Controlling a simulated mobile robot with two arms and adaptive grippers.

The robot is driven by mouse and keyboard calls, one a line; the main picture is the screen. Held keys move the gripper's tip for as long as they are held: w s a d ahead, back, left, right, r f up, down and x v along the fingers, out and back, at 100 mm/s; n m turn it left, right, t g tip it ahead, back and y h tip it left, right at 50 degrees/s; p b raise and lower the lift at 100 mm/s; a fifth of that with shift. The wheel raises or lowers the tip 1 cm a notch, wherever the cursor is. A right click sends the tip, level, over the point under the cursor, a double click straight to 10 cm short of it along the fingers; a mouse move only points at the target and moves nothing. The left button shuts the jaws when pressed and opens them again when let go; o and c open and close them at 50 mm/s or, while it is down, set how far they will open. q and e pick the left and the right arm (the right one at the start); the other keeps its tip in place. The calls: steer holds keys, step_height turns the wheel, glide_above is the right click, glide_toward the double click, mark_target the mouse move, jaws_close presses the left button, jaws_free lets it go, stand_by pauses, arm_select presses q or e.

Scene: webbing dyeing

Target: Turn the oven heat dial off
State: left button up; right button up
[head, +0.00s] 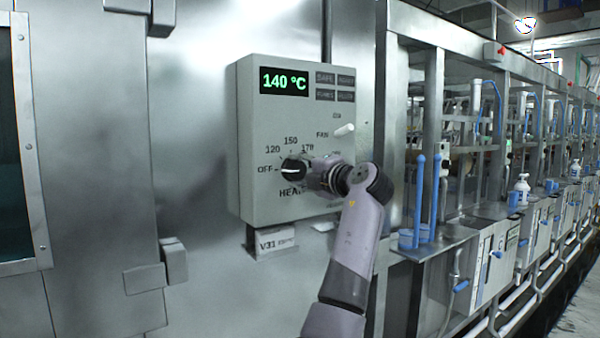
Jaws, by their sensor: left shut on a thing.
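The grey control box (255,120) hangs on the metal oven wall, and its green display (284,82) reads 140 °C. The black heat dial (291,170) sits low on the box, with OFF, 120, 150 and 170 marked around it. Its white pointer line lies roughly level and points left, towards the OFF mark. My left gripper (308,173) is shut on the dial from the right and hides its right side and part of the HEAT label. My right gripper is not in view.
A white fan lever (344,130) sticks out of the box just above my left gripper. A label plate (273,241) is below the box. A metal frame with blue rods (418,200) and a row of dyeing machines stand to the right.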

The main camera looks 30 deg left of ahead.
arm_select(q)
steer(key=shift+f, duration=0.2)
steer(key=o, duration=1.1)
steer(key=shift+r, duration=0.1)
steer(key=shift+o, duration=0.2)
steer(key=v, duration=1.2)
